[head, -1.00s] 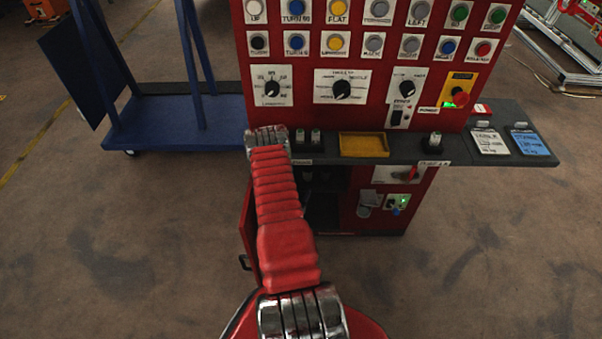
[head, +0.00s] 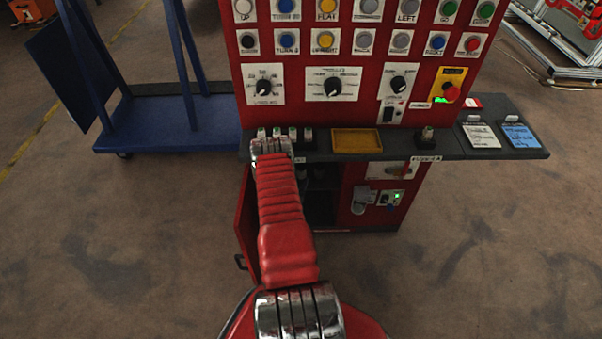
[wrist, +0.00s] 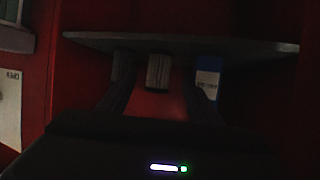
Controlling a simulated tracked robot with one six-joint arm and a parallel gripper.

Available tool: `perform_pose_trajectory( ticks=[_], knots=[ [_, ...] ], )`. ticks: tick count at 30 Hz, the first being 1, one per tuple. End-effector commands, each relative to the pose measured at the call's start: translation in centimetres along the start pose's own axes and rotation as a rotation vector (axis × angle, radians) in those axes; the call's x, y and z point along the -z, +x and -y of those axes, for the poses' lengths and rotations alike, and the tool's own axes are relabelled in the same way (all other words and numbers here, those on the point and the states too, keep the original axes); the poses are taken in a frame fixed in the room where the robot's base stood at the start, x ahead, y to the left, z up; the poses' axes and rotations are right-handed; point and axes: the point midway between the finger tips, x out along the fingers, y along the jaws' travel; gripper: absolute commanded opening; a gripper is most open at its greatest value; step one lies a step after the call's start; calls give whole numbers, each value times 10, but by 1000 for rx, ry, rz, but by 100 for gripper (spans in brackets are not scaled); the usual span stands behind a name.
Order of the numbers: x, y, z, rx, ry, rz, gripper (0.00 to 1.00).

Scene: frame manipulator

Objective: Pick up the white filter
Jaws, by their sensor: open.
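In the dim wrist view, a pale, ridged white filter (wrist: 158,72) shows at the middle, close to the edge of a grey shelf. My gripper (wrist: 156,88) is open. One dark finger is on each side of the filter in the picture. I cannot tell whether the fingers touch it or how deep they reach. In the head view, my red arm covers the gripper and the filter is not visible.
A blue and white item (wrist: 208,78) is right of the filter, near the right finger. A dark item (wrist: 122,66) is at the left finger. The grey shelf (wrist: 250,50) and red walls bound the space. The red control cabinet (head: 340,205) has an open door (head: 246,215).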

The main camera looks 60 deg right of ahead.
Motion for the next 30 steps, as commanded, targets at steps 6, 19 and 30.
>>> perform_pose_trajectory(
  ticks=[6, 19, 30],
  knots=[
    [0, 12, 0, 1, -1, 0, 59],
    [0, 17, 0, 1, 0, 0, 59],
    [3, 52, 0, 2, 0, -2, 59]
  ],
)
